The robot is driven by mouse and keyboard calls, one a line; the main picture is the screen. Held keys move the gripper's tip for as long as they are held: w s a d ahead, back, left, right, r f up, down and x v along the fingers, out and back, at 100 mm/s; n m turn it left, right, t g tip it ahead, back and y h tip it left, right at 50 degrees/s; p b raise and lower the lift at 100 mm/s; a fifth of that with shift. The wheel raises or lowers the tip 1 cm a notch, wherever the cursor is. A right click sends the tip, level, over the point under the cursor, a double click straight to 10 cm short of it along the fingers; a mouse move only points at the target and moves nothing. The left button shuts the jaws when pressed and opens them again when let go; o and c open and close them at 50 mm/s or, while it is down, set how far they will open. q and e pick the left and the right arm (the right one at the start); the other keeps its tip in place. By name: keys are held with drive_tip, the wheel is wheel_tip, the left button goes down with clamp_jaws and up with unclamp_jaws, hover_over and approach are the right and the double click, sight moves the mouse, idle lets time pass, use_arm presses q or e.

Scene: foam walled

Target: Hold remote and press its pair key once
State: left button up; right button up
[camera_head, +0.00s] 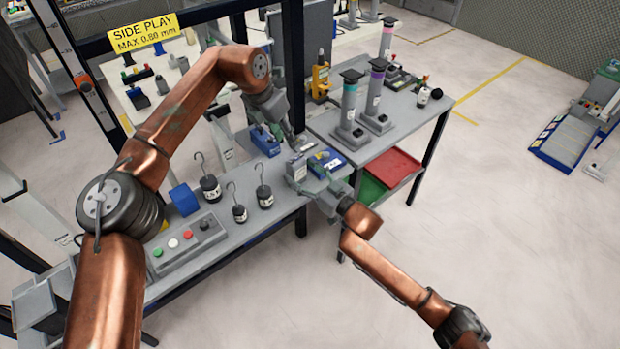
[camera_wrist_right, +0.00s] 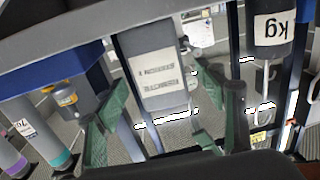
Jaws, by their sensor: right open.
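A pale grey block with a printed label (camera_head: 297,168) stands at the bench edge; I take it for the remote, though its keys cannot be made out. In the right wrist view the labelled block (camera_wrist_right: 162,80) lies between the two green fingers, its print upside down. My right gripper (camera_wrist_right: 158,108) is open around the block's near end, with visible space beside it; in the head view it (camera_head: 312,188) is just below the block. My left gripper (camera_head: 297,142) points down just above and behind the block. Its fingers are too small to tell if they are shut.
Several hooked weights (camera_head: 210,188) and a button panel (camera_head: 188,243) are to the left. A yellow device (camera_head: 320,80) and posts (camera_head: 350,105) stand behind.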

drive_tip(key=shift+w+a, duration=0.35)
drive_tip(key=shift+w, duration=0.05)
drive_tip(key=c, duration=1.3)
use_arm(q)
clamp_jaws()
use_arm(e)
drive_tip(key=shift+c, duration=0.2)
idle(0.6)
